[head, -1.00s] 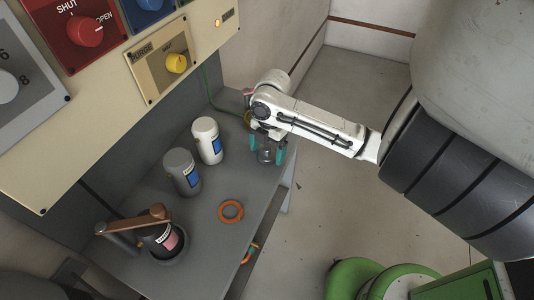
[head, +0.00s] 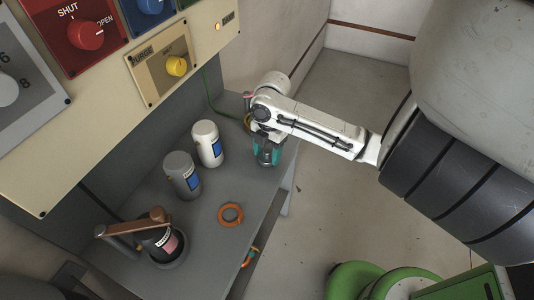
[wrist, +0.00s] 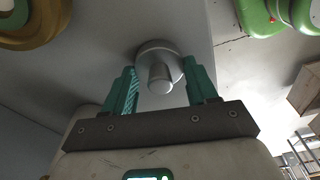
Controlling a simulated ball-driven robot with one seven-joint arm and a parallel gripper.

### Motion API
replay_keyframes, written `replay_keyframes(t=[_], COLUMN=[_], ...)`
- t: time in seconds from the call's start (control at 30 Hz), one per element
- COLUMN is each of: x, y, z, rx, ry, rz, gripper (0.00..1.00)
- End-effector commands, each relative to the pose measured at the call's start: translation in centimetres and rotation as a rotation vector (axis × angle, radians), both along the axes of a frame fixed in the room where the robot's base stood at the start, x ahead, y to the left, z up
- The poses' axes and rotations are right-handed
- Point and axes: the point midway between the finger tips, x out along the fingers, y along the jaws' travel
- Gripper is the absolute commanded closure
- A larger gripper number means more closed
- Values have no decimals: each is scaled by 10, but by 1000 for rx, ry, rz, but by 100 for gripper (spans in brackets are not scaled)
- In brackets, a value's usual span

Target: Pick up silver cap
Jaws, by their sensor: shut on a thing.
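The silver cap (wrist: 158,72) is a round metal disc with a short knob, seen from above in the wrist view. It is at the right end of the grey bench (head: 225,255). My gripper (head: 267,153) points down over it, with a teal finger on each side; in the wrist view my gripper (wrist: 161,85) is shut on the cap. In the head view the fingers hide most of the cap. I cannot tell whether the cap touches the bench.
A white canister (head: 208,144) and a grey canister (head: 183,174) stand left of my gripper. An orange ring (head: 230,214) lies near the bench's front edge. A dark canister with a brown lever (head: 150,222) is further left. The control panel (head: 100,110) rises behind.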

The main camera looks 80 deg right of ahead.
Motion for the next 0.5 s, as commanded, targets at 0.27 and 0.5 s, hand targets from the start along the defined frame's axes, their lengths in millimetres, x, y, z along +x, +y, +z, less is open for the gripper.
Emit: replay_keyframes(t=[0.27,0.5], x=[-1,-40], y=[0,20], z=[32,82], rx=[-5,-5], ry=[-5,-4], rz=[3,-1], gripper=[78,78])
